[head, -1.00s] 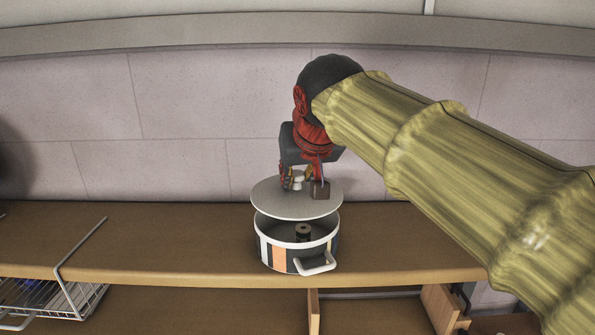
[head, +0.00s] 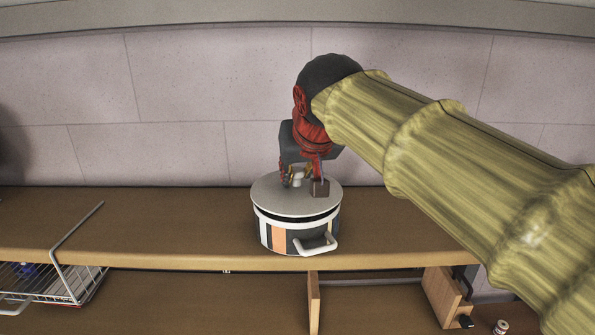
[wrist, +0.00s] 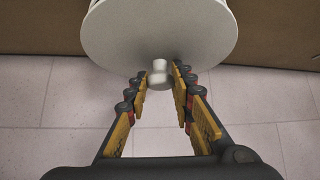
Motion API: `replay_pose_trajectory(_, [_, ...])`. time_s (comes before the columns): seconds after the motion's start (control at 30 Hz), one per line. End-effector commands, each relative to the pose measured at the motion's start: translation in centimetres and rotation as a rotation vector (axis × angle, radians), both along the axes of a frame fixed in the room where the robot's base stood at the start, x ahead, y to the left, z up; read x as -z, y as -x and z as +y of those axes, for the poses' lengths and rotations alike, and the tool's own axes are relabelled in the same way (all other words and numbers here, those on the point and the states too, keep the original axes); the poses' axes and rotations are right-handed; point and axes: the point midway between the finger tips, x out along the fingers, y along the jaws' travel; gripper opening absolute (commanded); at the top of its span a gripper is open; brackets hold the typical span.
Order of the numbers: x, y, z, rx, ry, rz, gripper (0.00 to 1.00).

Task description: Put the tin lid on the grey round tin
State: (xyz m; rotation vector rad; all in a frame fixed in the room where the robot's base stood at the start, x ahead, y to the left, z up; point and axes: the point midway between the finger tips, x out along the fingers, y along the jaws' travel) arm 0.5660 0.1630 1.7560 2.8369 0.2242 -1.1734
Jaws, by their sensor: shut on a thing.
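The tin lid (head: 275,204) is a flat light-grey disc with a pale knob (wrist: 159,72) at its middle. My gripper (head: 302,181) is shut on this knob; the wrist view shows the knob between the fingertips. The lid lies nearly level, just over the mouth of the round tin (head: 278,237), a striped tin with a pale handle (head: 317,246) at its front. A thin dark gap shows between lid and rim at the front. The inside of the tin is hidden. In the wrist view the lid (wrist: 195,35) covers most of the tin.
The tin stands on a brown wooden shelf (head: 170,230) near its front edge, with bare shelf to its left. A wire basket (head: 55,285) hangs at the left. My arm crosses the right side. A small spool (head: 501,327) lies lower right. A wall stands behind.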

Motion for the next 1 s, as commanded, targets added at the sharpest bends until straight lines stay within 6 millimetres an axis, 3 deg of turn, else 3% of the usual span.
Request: replay_pose_trajectory(1.0, [0.7,0.07,-0.04,0.0,0.0,-0.001,0.03])
